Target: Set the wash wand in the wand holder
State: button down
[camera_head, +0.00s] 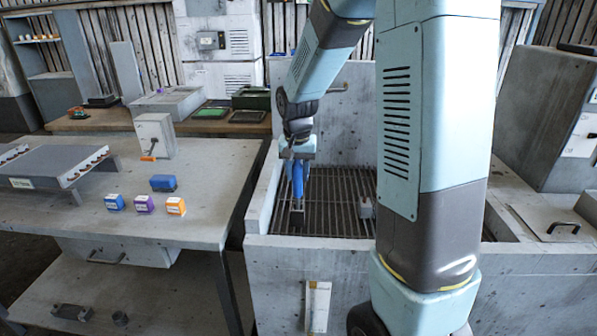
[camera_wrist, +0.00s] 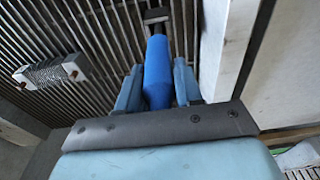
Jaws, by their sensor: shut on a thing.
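The wash wand (camera_wrist: 158,72) has a blue grip and a dark end. My gripper (camera_wrist: 158,88) is shut on the blue grip, with one light blue finger on each side. In the head view the wand (camera_head: 298,180) hangs from my gripper (camera_head: 298,160), roughly upright, with its dark lower end over the slatted grate of the wash basin. I cannot tell whether that end touches the grate. I cannot clearly make out the wand holder; a small grey block (camera_head: 365,208) on the grate shows in the head view, and my arm hides part of the basin.
The concrete basin (camera_head: 262,205) has raised walls around the grate (camera_head: 335,190). To its left a table (camera_head: 60,212) bears a blue box (camera_head: 163,183), several small coloured boxes and a grey switch box (camera_head: 153,135). A finned grey block (camera_wrist: 52,73) lies over the grate.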

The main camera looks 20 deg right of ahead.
jog(key=c, duration=0.7)
grip_release()
jog(key=shift+o, duration=0.2)
notch_tip(320, 180, up, 14)
jog(key=s, duration=0.1)
jog(key=shift+s+a+f, duration=0.15)
jog(key=shift+s+a, duration=0.1)
jog(key=shift+a, duration=0.05)
jog(key=s+r+n+t, duration=0.3)
jog(key=s+n+t, duration=0.1)
jog(key=s, duration=1.9)
jog(key=shift+s+d+y, duration=0.3)
jog(key=shift+d, duration=0.1)
